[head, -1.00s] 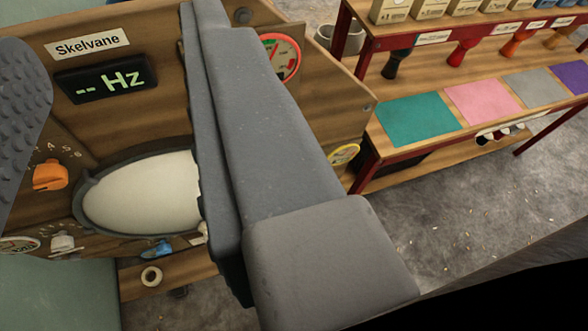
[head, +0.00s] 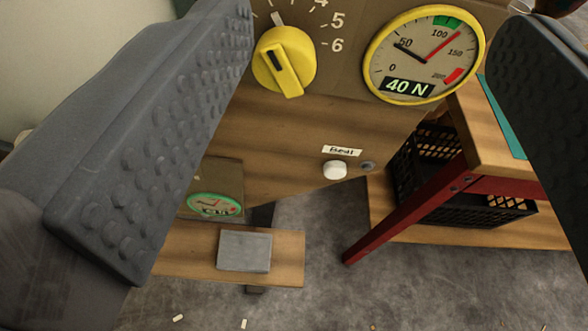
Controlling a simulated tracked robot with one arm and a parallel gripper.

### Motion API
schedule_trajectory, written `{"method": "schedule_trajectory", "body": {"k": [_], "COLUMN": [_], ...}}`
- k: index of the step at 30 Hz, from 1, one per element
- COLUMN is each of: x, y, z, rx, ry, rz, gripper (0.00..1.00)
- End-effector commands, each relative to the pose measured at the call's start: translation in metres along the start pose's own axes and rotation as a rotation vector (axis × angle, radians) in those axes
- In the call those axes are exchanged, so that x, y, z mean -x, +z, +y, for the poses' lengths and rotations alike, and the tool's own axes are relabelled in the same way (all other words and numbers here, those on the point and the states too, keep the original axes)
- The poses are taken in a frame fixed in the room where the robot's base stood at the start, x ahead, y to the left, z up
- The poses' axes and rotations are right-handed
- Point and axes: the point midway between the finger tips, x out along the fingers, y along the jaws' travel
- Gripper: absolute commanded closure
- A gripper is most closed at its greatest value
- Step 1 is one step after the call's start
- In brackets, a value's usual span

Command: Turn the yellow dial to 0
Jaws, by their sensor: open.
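The yellow dial (head: 288,62) is a round knob with a raised ridge and a dark mark, on the wooden panel at the upper middle. The numbers 4, 5 and 6 show to its right. A pale tick stands above it; no 0 is visible around it, and I cannot tell which number it points to. My gripper (head: 372,40) is open and empty, its fingers wide apart. The left finger's tip is close beside the dial's left side and covers part of its scale. The right finger is far off, beyond the yellow-rimmed gauge (head: 425,55), which reads 40 N.
A green-rimmed gauge (head: 213,205) is lower left, above a grey pedal block (head: 244,251) on a wooden board. A red-legged table (head: 420,208) with a black crate (head: 425,160) stands at right.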

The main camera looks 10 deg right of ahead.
Motion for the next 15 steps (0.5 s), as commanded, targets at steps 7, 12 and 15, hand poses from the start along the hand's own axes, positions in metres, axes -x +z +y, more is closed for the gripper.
{"method": "schedule_trajectory", "body": {"k": [7, 12, 15], "x": [0.011, 0.015, 0.011], "y": [0.093, 0.096, 0.092], "z": [-0.025, -0.031, -0.031], "rx": [-0.125, -0.150, -0.145], "ry": [-0.088, -0.121, -0.127], "rz": [0.110, 0.155, 0.160], "gripper": [0.38, 0.38, 0.38]}}
